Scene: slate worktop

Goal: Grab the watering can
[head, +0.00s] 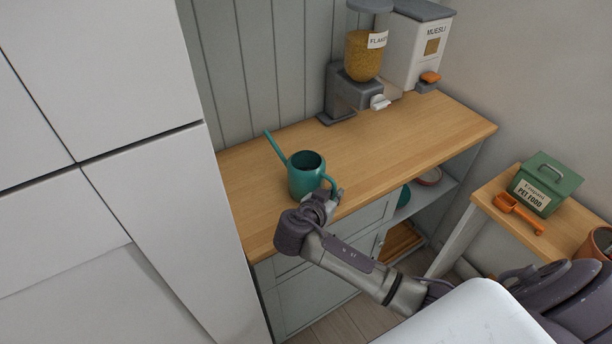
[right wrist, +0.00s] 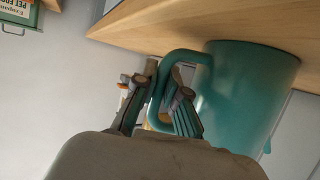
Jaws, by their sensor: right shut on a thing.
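The teal watering can (head: 305,178) stands upright on the wooden counter near its front left part. Its long spout points up and to the left, and its handle is on the right side. My right gripper (head: 332,194) is at the handle and shut on it. In the right wrist view the fingers of the gripper (right wrist: 158,98) sit on either side of the handle, and the can's body (right wrist: 245,95) is close beside them. The fingers hide part of the handle in the head view. My left gripper is not in view.
A flakes dispenser (head: 362,58) and a muesli dispenser (head: 418,48) stand at the back right of the counter (head: 420,130). A side table holds a green pet food tin (head: 545,185) and an orange scoop (head: 518,213). A tall white cabinet (head: 150,200) borders the counter's left.

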